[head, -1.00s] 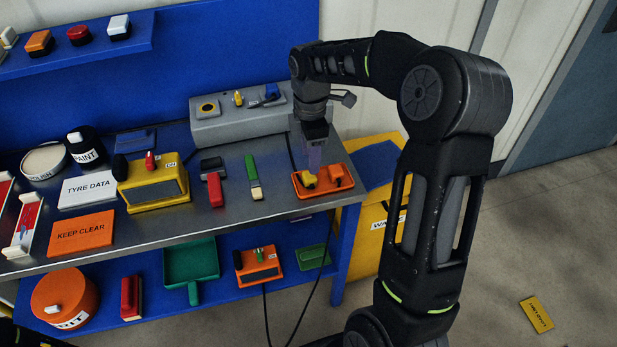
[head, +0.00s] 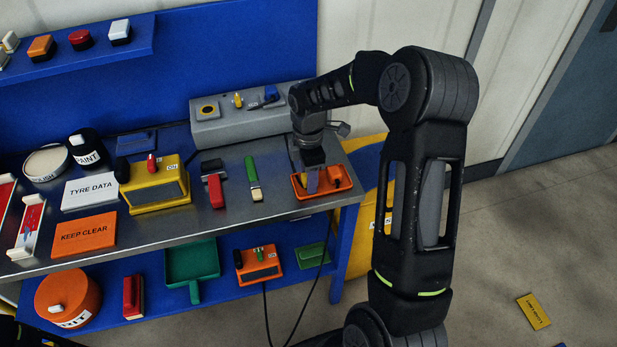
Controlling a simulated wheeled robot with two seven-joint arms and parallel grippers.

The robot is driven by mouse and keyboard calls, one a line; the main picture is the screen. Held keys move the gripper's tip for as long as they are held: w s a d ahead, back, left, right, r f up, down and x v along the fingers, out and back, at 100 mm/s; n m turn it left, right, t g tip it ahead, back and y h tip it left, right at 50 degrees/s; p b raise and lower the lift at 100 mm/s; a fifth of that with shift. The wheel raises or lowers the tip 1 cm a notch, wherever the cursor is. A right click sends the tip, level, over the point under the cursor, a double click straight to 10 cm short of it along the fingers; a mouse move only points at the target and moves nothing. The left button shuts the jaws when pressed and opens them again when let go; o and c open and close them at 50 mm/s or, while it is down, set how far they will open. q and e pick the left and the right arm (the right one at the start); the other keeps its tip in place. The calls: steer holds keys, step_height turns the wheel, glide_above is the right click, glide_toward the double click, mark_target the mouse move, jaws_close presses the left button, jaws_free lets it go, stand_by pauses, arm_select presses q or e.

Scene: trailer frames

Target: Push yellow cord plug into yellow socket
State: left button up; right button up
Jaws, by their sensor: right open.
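The yellow socket (head: 208,110) is a yellow-ringed hole in the top of a grey box (head: 235,130) at the back of the bench. The yellow plug (head: 303,180) lies in the left part of an orange tray (head: 332,192) at the bench's right end. My right gripper (head: 312,186) points down into the tray at the plug. Its jaws are open, and they hide much of the plug. Whether they touch it I cannot tell. My left gripper is not in view.
An orange piece (head: 338,177) sits at the tray's right. A small yellow plug (head: 238,100) and a blue one (head: 270,95) stand on the grey box. A green brush (head: 252,172) and a red-handled tool (head: 215,188) lie left of the tray. Dark cords hang below the bench.

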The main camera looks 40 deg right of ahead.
steer(key=shift+f, duration=0.1)
steer(key=shift+c, duration=0.5)
jaws_close()
stand_by(0.3)
step_height(320, 180, up, 10)
steer(key=shift+r+b, duration=0.1)
steer(key=shift+b, duration=0.85)
steer(key=shift+a, duration=0.1)
